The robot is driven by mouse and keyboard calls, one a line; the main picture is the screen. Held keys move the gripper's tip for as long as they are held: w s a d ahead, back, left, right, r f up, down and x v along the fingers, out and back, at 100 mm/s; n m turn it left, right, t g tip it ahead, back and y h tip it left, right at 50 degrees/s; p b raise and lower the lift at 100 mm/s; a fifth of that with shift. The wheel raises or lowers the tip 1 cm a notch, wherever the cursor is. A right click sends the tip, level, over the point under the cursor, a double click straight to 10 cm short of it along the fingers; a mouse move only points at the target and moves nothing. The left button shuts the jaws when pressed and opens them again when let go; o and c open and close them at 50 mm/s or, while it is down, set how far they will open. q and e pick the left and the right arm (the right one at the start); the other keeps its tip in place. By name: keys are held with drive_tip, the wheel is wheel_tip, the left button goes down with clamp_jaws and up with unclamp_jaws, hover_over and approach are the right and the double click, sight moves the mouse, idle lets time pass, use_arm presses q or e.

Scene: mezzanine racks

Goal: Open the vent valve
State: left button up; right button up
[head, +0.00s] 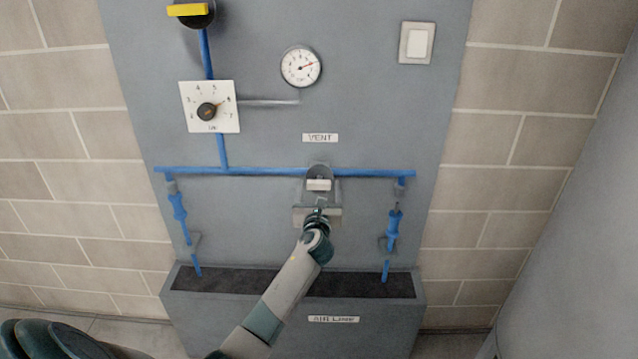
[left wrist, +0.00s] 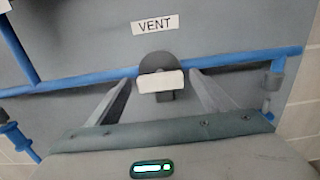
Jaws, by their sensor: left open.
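The vent valve (head: 319,173) is a dark round body on the blue horizontal pipe, below the VENT label (head: 320,138). Its pale bar handle (head: 319,185) lies level, along the pipe's direction. In the left wrist view the handle (left wrist: 160,82) shows in front of the dark valve body (left wrist: 157,62). My left gripper (head: 318,196) is open just below and in front of the valve. In the left wrist view its two fingers (left wrist: 160,84) stand to the left and right of the handle, with gaps visible on both sides. My right gripper is out of view.
The grey panel carries a gauge (head: 301,66), a dial plate (head: 210,107), a yellow-handled valve (head: 188,10) and a white switch (head: 417,43). Blue drop pipes hang left (head: 179,207) and right (head: 392,230). A grey trough (head: 190,300) stands below. A large grey surface (head: 580,220) is at right.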

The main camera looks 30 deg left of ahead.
sight(319, 180)
use_arm(q)
drive_tip(key=shift+x, duration=1.25)
drive_tip(key=c, duration=1)
drive_tip(key=shift+c, duration=0.2)
